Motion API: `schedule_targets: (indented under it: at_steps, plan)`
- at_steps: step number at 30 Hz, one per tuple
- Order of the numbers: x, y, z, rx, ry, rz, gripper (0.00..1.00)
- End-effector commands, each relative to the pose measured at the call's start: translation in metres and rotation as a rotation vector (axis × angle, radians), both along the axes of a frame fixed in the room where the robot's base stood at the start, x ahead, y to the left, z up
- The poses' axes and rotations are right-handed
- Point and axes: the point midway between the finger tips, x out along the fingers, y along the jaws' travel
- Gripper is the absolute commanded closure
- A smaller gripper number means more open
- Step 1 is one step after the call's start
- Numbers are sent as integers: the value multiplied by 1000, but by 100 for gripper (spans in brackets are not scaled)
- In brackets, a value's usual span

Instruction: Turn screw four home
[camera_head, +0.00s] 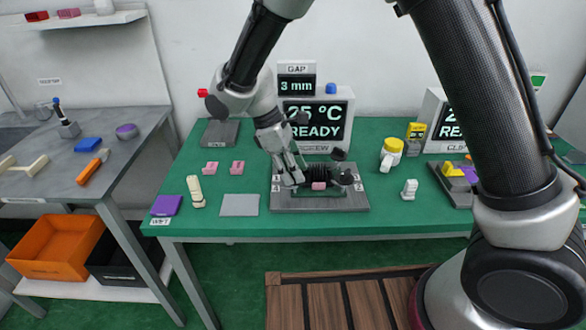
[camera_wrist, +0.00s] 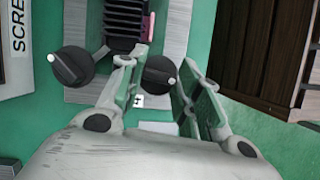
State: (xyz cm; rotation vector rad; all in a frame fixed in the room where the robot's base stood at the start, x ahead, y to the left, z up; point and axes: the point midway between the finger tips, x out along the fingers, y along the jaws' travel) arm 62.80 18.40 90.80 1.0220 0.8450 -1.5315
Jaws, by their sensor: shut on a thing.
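The screw fixture (camera_head: 335,205) is a grey plate on the green table, with a dark ribbed block in its middle and black knobs around it. My gripper (camera_head: 291,181) is at the fixture's front left corner. In the wrist view my gripper (camera_wrist: 160,72) has one finger on each side of a black screw knob (camera_wrist: 160,77) with a pale mark on its edge, and is shut on it. More knobs (camera_head: 345,177) show at the fixture's right.
A display (camera_head: 315,112) behind reads READY, and a sign (camera_head: 297,84) above it reads GAP 3 mm. Pink blocks (camera_head: 237,167), a grey pad (camera_head: 239,205) and a cream piece (camera_head: 195,191) lie left. A yellow-topped jar (camera_head: 391,154) stands right.

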Motion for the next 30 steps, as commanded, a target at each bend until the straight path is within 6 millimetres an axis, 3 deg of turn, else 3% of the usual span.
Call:
schedule_targets:
  at_steps: [30]
  plan:
    - [5,-3,1,1,-2,-964,90]
